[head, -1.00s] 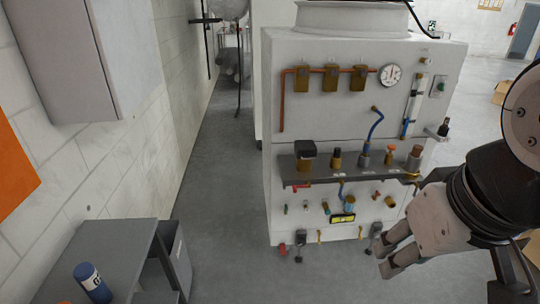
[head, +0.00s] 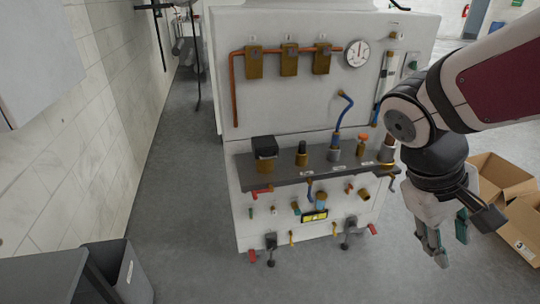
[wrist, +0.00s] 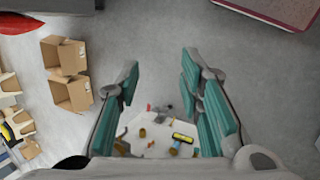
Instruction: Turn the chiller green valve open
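The white chiller cabinet (head: 290,98) stands in the middle of the head view, its front panel facing me. Below its grey shelf are small valves. One small green handle (head: 251,213) is at the left of the lower row, and another green part (head: 296,208) is nearer the middle, left of a yellow-framed display (head: 314,216). I cannot tell which is the task's valve. My gripper (head: 450,242) hangs right of the cabinet, apart from it, pointing down. In the wrist view my gripper (wrist: 160,70) is open and empty, with the panel (wrist: 150,138) low between its fingers.
Open cardboard boxes (head: 504,180) lie on the floor at the right, near my gripper. A grey bin (head: 126,272) stands at lower left. The grey shelf (head: 285,172) with several fittings juts out above the lower valves. Floor in front of the cabinet is clear.

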